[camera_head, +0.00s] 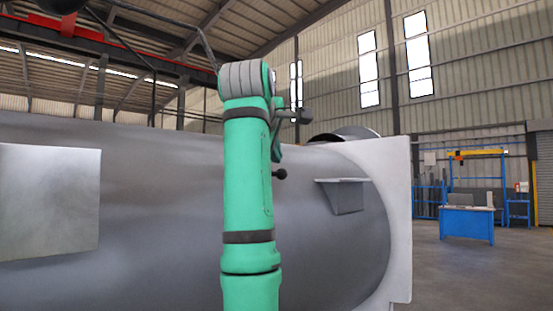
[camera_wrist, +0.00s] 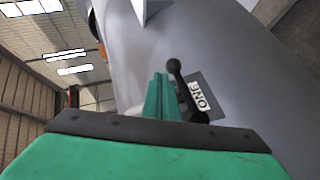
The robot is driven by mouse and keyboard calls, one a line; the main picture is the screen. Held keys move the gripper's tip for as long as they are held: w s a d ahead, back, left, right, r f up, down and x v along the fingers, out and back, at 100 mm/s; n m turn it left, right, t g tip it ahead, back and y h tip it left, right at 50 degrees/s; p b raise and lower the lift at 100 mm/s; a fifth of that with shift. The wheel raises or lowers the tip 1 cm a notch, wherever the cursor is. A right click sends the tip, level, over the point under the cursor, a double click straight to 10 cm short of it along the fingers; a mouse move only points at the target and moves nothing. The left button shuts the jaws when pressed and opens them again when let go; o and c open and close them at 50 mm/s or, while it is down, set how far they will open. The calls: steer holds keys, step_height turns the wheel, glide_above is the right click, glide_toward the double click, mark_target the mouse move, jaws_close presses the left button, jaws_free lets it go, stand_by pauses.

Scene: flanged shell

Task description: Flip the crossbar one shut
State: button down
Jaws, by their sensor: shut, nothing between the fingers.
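The crossbar is a black bar with a ball end (camera_wrist: 173,65) in the wrist view. It stands by a dark plate carrying a white label reading ONE (camera_wrist: 199,95) on the grey shell (camera_wrist: 225,50). Its lower end is partly hidden behind my gripper. My gripper (camera_wrist: 160,78) is shut and empty, with its green fingers just left of the bar; I cannot tell whether they touch. In the head view a black knob (camera_head: 279,174) shows just right of my green arm, against the shell (camera_head: 160,190). My arm hides the label and most of the crossbar there.
A small bracket shelf (camera_head: 346,195) juts from the shell on the right, before the pale end flange (camera_head: 398,220). A flat pale plate (camera_head: 48,202) is on the shell's left. A blue desk (camera_head: 467,222) stands far right, with open floor around it.

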steer(key=v, duration=0.8)
steer(key=shift+w, duration=0.1)
